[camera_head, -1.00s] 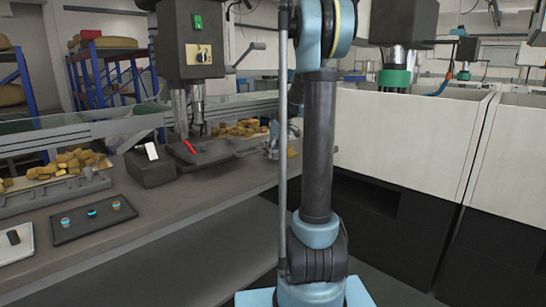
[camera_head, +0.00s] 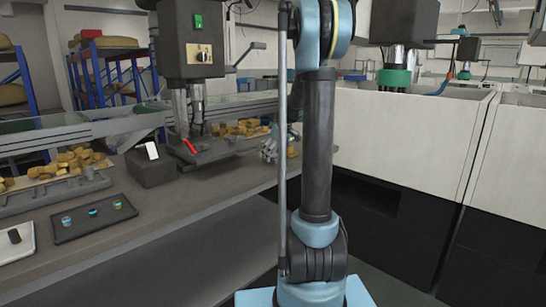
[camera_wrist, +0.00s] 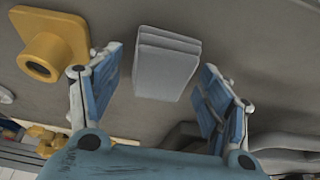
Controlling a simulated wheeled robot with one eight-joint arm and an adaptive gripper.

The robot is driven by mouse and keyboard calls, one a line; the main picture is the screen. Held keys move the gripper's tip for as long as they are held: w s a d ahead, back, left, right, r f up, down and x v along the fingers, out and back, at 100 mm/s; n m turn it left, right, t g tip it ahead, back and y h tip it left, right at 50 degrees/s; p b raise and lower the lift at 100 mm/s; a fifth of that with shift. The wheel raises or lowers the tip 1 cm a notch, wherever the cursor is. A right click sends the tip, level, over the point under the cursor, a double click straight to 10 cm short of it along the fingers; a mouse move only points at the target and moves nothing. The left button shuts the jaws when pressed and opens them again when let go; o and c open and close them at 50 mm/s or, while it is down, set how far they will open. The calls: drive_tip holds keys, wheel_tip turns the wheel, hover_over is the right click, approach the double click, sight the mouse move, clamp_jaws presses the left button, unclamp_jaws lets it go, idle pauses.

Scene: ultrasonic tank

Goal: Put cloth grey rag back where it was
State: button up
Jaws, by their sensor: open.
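The grey rag (camera_wrist: 167,62) is a folded stack of grey layers in the wrist view. It lies on the dark grey bench top (camera_wrist: 125,110), between and beyond the fingers of my gripper (camera_wrist: 160,75). My gripper is open, with clear gaps between the rag and both blue fingers. In the head view my gripper (camera_head: 270,150) is small and low over the bench, right of the press. I cannot make out the rag there.
A yellow flanged block (camera_wrist: 50,45) with a round hole stands left of my gripper. The drill-press-like machine (camera_head: 190,45) stands to the left, with a dark box (camera_head: 150,168) by it. A dark tray (camera_head: 92,216) holds several small pieces. White tanks (camera_head: 410,135) stand right.

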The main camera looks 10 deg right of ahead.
drive_tip(key=v, duration=1.2)
drive_tip(key=s+a+f+m+g+h, duration=0.1)
drive_tip(key=s+a+f+m, duration=0.15)
drive_tip(key=s, duration=0.85)
drive_tip(key=s+a+f+m, duration=0.1)
drive_tip(key=s+f, duration=0.3)
drive_tip(key=s, duration=0.8)
drive_tip(key=s+f+m+h, duration=0.1)
drive_tip(key=s+f+m, duration=0.2)
drive_tip(key=s+f, duration=1.1)
drive_tip(key=s, duration=0.3)
drive_tip(key=shift+h, duration=0.3)
drive_tip(key=shift+f+m, duration=0.1)
drive_tip(key=shift+m, duration=0.15)
